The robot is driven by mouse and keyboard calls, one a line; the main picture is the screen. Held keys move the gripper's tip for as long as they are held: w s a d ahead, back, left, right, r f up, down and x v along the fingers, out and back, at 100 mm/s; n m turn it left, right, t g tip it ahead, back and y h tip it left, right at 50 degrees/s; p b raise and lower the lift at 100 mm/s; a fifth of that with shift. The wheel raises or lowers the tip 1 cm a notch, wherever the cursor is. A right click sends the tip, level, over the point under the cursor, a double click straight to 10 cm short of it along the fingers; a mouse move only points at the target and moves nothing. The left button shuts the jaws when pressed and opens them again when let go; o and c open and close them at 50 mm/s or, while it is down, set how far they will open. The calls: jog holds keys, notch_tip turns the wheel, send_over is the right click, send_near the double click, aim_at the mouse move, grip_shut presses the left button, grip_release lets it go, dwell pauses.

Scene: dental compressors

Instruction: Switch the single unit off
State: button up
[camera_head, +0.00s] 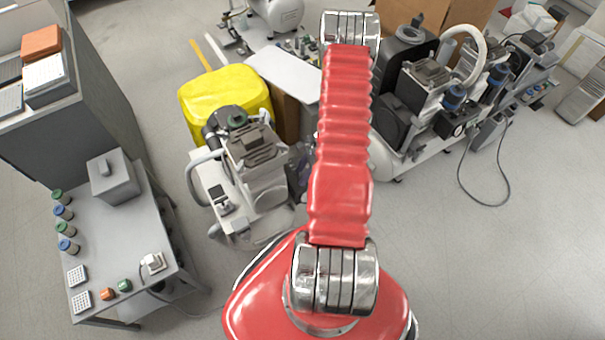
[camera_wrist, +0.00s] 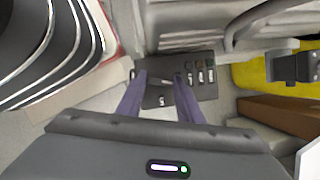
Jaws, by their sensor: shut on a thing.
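The single compressor unit (camera_head: 255,165) stands on the floor in front of a yellow container, left of my red arm. It has a grey ribbed head and a white base. A small dark control box (camera_head: 222,201) sits at its left front. In the wrist view a dark panel with several small switches (camera_wrist: 205,76) lies beyond my gripper (camera_wrist: 160,77). My two purple-grey fingers reach to its left part and are shut on a dark piece of it; the exact grip is hard to see. A grey metal body (camera_wrist: 185,25) rises behind the panel. The head view hides my gripper behind the arm.
The yellow container (camera_head: 225,97) is behind the unit, with a brown box (camera_wrist: 275,115) nearby. A larger compressor set (camera_head: 425,95) with a trailing cable stands right of my arm. A grey bench (camera_head: 120,230) is at left.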

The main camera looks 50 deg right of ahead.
jog(key=shift+w+n+g+y, duration=0.15)
jog(key=shift+n+g, duration=0.15)
jog(key=shift+n, duration=0.5)
jog(key=shift+n+g+y, duration=0.15)
jog(key=shift+n+g, duration=0.15)
jog(key=shift+n, duration=0.5)
jog(key=o, duration=1.1)
jog(key=shift+d, duration=0.1)
jog(key=v, duration=1.3)
jog(key=shift+r, duration=0.4)
